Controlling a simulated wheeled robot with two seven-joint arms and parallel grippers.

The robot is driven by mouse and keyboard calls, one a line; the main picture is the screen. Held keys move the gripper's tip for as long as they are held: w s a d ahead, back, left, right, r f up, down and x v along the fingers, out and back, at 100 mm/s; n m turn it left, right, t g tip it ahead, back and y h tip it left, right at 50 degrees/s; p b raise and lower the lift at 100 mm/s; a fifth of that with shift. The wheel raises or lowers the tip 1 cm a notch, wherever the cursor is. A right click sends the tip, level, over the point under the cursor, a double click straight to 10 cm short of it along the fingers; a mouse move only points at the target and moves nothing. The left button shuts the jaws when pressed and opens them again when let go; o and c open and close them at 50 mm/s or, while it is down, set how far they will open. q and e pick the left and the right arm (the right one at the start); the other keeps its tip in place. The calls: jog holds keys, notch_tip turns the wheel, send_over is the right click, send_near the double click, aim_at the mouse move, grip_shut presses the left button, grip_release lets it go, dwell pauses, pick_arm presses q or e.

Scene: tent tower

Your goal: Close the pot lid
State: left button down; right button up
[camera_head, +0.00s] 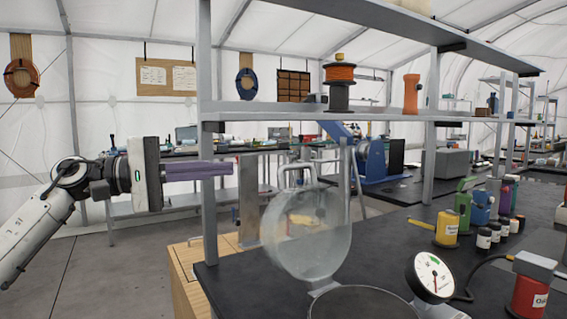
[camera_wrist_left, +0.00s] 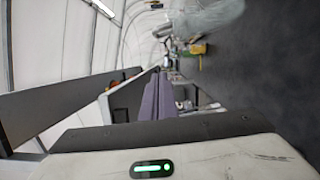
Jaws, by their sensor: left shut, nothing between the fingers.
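The pot (camera_head: 362,303) stands at the bottom of the head view, its dark round mouth cut off by the picture edge. A glassy round shape, likely the lid (camera_wrist_left: 215,17), shows at the top of the left wrist view. My left gripper (camera_head: 230,168) has purple fingers, shut and empty, pointing right. It is left of the lid and about level with its handle, apart from it. The fingers also show in the wrist view (camera_wrist_left: 158,98). My right gripper is out of view.
A pressure gauge (camera_head: 433,277) sits beside the pot's right rim. A shelf post (camera_head: 207,130) stands near my left fingertips, under a shelf (camera_head: 380,115) with spools. Small bottles and a yellow can (camera_head: 447,229) stand on the black bench to the right.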

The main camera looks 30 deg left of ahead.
pick_arm(q)
jog(key=w+d+p, duration=0.4)
jog(key=d, duration=0.6)
jog(key=shift+r, duration=0.3)
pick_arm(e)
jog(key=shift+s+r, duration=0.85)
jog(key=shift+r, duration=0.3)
